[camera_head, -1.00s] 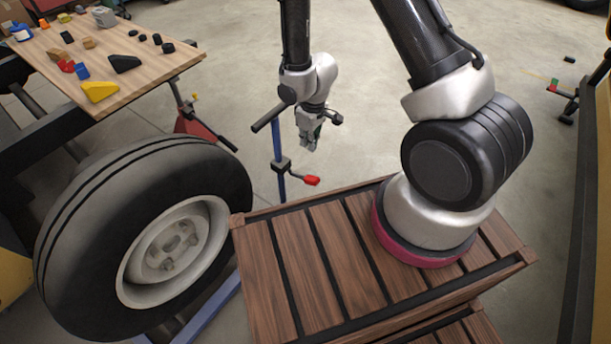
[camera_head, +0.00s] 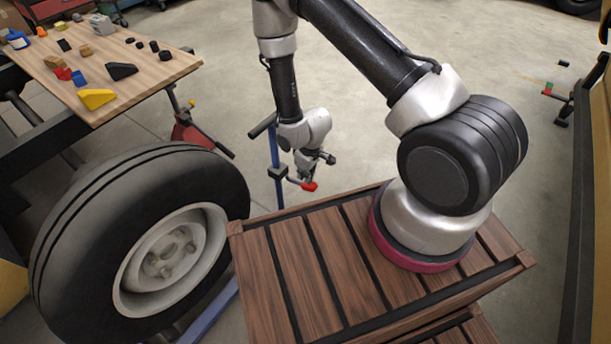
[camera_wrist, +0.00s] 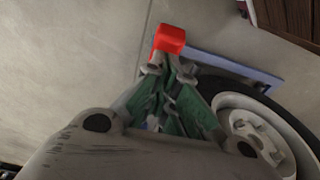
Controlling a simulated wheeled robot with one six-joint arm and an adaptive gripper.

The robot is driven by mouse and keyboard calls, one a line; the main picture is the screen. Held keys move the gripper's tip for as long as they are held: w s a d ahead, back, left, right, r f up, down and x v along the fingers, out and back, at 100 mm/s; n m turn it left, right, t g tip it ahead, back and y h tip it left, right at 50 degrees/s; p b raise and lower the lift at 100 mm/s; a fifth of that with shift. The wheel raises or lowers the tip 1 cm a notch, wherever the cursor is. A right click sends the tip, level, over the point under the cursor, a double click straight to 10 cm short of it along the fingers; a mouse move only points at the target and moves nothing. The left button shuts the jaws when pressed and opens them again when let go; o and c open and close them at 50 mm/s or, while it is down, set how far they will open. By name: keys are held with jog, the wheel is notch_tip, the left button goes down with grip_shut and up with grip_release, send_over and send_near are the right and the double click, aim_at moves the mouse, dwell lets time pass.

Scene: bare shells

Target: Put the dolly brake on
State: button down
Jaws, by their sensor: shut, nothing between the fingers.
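The wheel dolly shows as a blue post (camera_head: 276,165) with a black bar on top, beside the big tyre. A lever with a red end (camera_head: 309,187) sticks out to the right from a black block on the post. My gripper (camera_head: 307,178) is shut and empty, pointing down right at the red end. In the wrist view the red end (camera_wrist: 170,38) lies just past my closed fingertips (camera_wrist: 168,66). I cannot tell whether they touch. A blue dolly rail (camera_wrist: 235,65) runs behind it. My wrist hides part of the lever in the head view.
The large tyre (camera_head: 90,235) stands left of the dolly. A wooden table (camera_head: 140,82) with small blocks is at the upper left. A red jack (camera_head: 190,130) stands behind the tyre. A slatted wooden crate (camera_head: 330,260) is in front. The floor behind the dolly is clear.

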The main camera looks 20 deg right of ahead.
jog(key=shift+f, duration=0.1)
jog(key=shift+s+d+f, duration=0.25)
jog(key=shift+s+f, duration=0.05)
jog(key=shift+f, duration=0.35)
jog(key=shift+s+d+f, duration=0.2)
jog(key=shift+s+f, duration=0.05)
jog(key=shift+f, duration=0.35)
jog(key=shift+r, duration=0.2)
